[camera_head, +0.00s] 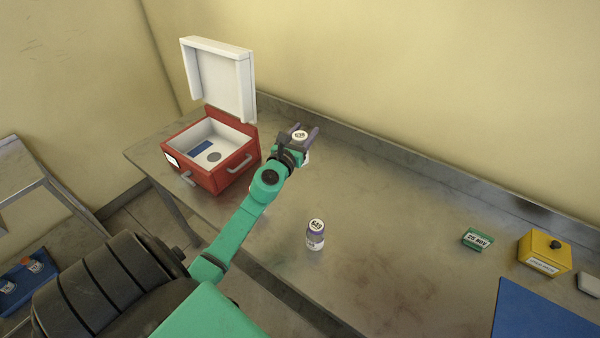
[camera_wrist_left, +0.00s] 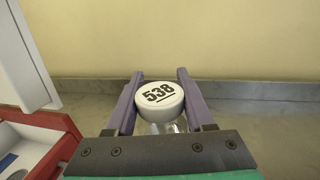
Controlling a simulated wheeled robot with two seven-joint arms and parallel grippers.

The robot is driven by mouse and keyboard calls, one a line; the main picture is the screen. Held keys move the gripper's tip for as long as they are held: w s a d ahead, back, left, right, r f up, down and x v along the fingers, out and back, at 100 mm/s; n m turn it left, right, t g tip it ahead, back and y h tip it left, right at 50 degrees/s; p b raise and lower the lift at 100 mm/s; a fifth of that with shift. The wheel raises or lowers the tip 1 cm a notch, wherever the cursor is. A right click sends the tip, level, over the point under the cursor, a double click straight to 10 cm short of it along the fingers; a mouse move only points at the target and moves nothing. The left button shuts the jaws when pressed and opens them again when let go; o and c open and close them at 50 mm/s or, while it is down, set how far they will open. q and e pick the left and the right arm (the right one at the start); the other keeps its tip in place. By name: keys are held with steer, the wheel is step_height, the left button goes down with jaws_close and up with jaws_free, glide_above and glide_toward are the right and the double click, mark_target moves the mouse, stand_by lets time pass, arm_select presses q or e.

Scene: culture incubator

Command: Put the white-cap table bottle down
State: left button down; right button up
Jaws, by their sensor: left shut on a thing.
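A white-cap bottle marked 538 (camera_wrist_left: 160,97) is between the fingers of my left gripper (camera_wrist_left: 160,88), which is shut on it. In the head view this bottle's cap (camera_head: 299,135) shows at the end of my green left arm, and my left gripper (camera_head: 304,134) is over the table to the right of the red box. The gripper hides most of the bottle there, so I cannot tell whether its base touches the table. A second white-cap bottle (camera_head: 316,236) stands upright on the table, nearer to me. My right gripper is not in view.
The red box (camera_head: 232,168) with its white lid (camera_head: 220,80) open stands at the table's left. A green date block (camera_head: 477,239), yellow box (camera_head: 544,254) and blue mat (camera_head: 545,315) are at the right. The middle of the grey table (camera_head: 400,230) is clear.

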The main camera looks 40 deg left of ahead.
arm_select(q)
steer(key=f+b, duration=0.1)
steer(key=f, duration=0.1)
steer(key=f+b, duration=0.2)
steer(key=s+f+b, duration=0.1)
steer(key=f+b, duration=0.1)
steer(key=f, duration=0.1)
steer(key=f+b, duration=0.4)
steer(key=f, duration=0.1)
steer(key=w+f+b, duration=0.1)
steer(key=f+b, duration=0.1)
steer(key=shift+a+f, duration=0.1)
steer(key=shift+f, duration=0.2)
steer(key=shift+r, duration=0.15)
steer(key=shift+a, duration=0.1)
steer(key=shift+f, duration=0.2)
steer(key=shift+c, duration=1.4)
jaws_free()
steer(key=shift+r, duration=0.1)
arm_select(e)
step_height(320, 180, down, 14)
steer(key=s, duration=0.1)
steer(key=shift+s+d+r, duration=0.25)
